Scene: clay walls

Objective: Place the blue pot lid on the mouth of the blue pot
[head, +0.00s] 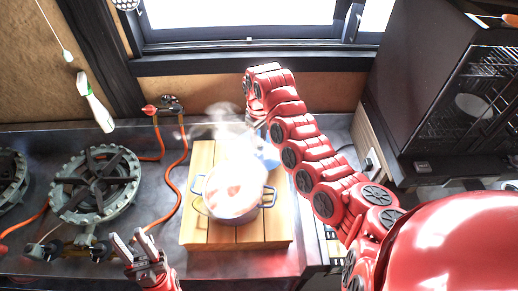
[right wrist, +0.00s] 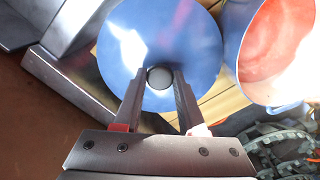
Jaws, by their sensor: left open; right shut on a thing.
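The blue pot (head: 238,215) stands upright on a wooden board, its mouth uncovered, with reddish contents and steam rising. It also shows at the right of the right wrist view (right wrist: 246,82). The blue pot lid (right wrist: 195,50) shows from above in the right wrist view, to the left of the pot and apart from its mouth there. My right gripper (right wrist: 159,76) is shut on the lid's round knob. In the head view the lid (head: 269,153) is partly hidden behind the pot and steam. My left gripper (head: 139,250) is open and empty, left of the board near the front.
The wooden board (head: 206,233) lies on a metal counter. A gas burner (head: 95,185) with orange hoses stands on the left. A dark oven-like cabinet (head: 450,90) stands at the right. A window (head: 240,20) is at the back.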

